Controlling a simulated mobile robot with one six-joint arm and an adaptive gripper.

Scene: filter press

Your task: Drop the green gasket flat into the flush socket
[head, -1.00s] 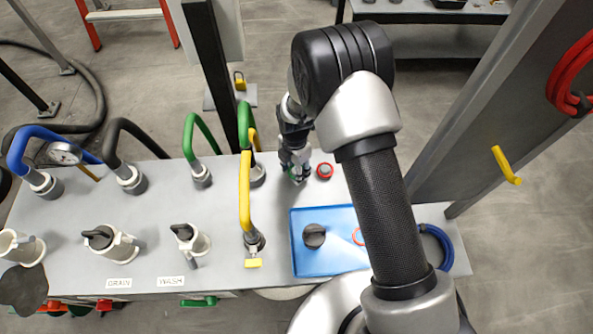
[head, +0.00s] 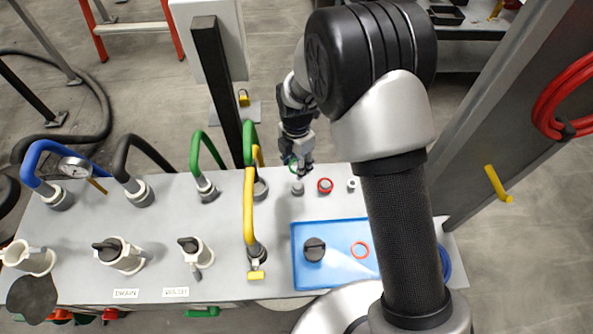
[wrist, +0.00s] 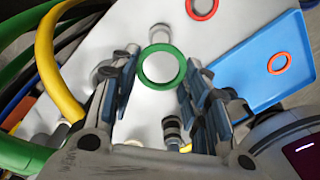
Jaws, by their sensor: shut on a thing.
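The green gasket (wrist: 161,65) is a thin ring held across its width between the fingertips of my gripper (wrist: 160,68). Bare pale surface shows through its hole. In the head view my gripper (head: 301,168) points down over the back of the bench, and the green gasket (head: 293,166) shows small at its tips, just behind a short grey post (head: 297,188). That post also shows in the wrist view (wrist: 160,33), just beyond the ring. The gasket appears to be above the bench, but its exact height is unclear. I cannot make out the flush socket for certain.
A red ring (head: 325,185) surrounds another post, with a small pale fitting (head: 351,184) to its right. A blue tray (head: 300,276) holds a black knob (head: 314,249) and an orange-red ring (head: 360,250). The tall yellow pipe (head: 249,215) stands close left of my gripper.

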